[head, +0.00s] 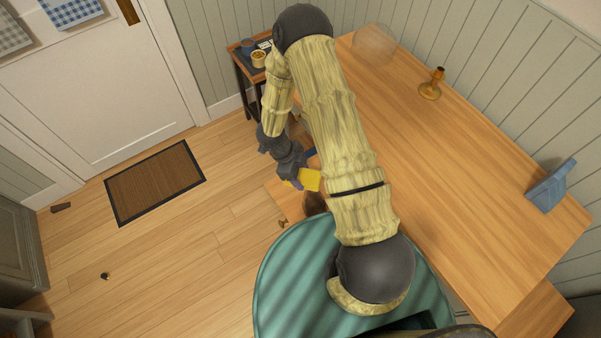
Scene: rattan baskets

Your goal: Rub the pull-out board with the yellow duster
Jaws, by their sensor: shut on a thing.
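My gripper (295,176) is at the left side of the wooden table, below the bend of my arm. It is shut on the yellow duster (310,180), a small bright yellow block partly hidden by the dark fingers. The pull-out board (287,204) appears as a light wooden panel sticking out from the table's left side, just below the duster. My arm covers much of the board and the table edge behind it. I cannot tell whether the duster touches the board.
The wooden table (450,190) holds a brass candlestick (431,88), a clear dome (374,43) and a blue stand (551,187). A small side table (237,47) with cups stands at the back. A brown doormat (155,182) lies on the open floor at left.

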